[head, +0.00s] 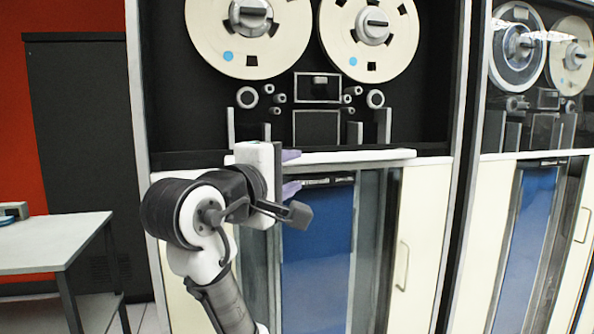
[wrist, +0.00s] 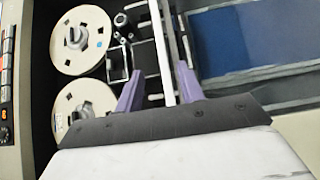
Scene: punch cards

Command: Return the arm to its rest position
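My gripper (head: 294,172) is in front of the tape cabinet in the head view, with its purple fingers one above the other. In the wrist view my gripper (wrist: 156,78) has its fingers spread apart, with a white rail (wrist: 158,45) running between them. Gaps show on both sides of the rail, so the gripper looks open and not clamped on it. The same white rail (head: 365,156) lies along the lower edge of the reel bay in the head view. My arm reaches up from the bottom of the head view, bent at the wrist.
Two tape reels (head: 249,35) are above my gripper. A glass panel with blue behind it (head: 318,260) is below. A second tape cabinet (head: 520,170) stands at right.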

